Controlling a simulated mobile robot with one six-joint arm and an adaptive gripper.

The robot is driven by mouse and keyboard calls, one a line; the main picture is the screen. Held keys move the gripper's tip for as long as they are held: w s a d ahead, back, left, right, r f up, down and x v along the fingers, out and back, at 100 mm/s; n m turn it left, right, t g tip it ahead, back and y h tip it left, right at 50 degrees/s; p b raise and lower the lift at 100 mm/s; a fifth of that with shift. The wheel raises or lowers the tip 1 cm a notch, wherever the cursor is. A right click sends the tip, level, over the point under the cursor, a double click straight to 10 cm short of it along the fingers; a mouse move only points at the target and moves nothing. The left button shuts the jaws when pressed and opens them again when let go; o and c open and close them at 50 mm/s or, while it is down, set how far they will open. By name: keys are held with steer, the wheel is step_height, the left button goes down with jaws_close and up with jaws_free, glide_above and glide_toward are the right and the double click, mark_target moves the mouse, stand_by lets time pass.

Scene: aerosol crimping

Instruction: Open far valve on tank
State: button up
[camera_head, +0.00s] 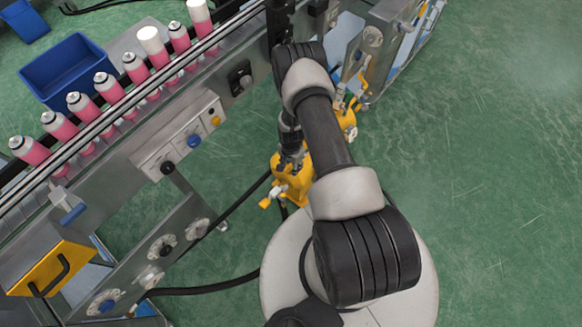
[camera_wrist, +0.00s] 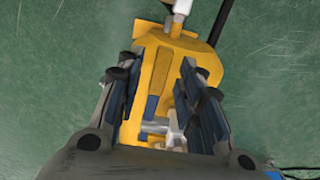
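A yellow tank (camera_head: 293,180) stands on the floor below my gripper, partly hidden by my arm in the head view. In the wrist view the yellow body (camera_wrist: 203,52) fills the middle. A white fitting with a yellow base (camera_wrist: 181,10) sticks out at its top edge. A silver cylindrical fitting (camera_wrist: 158,127) shows low between my fingers. My gripper (camera_wrist: 163,72) is open, its dark finger pads apart on either side of a yellow bar with a blue stripe (camera_wrist: 156,78). A second yellow part (camera_head: 347,118) shows right of my arm. I cannot tell which fitting is the far valve.
A conveyor line with pink cans (camera_head: 108,87) runs along the left. A black hose (camera_head: 215,288) crosses the floor. Green floor at the right is clear.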

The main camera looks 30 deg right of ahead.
steer(key=shift+f, duration=0.15)
steer(key=shift+c, duration=0.3)
jaws_close()
stand_by(0.5)
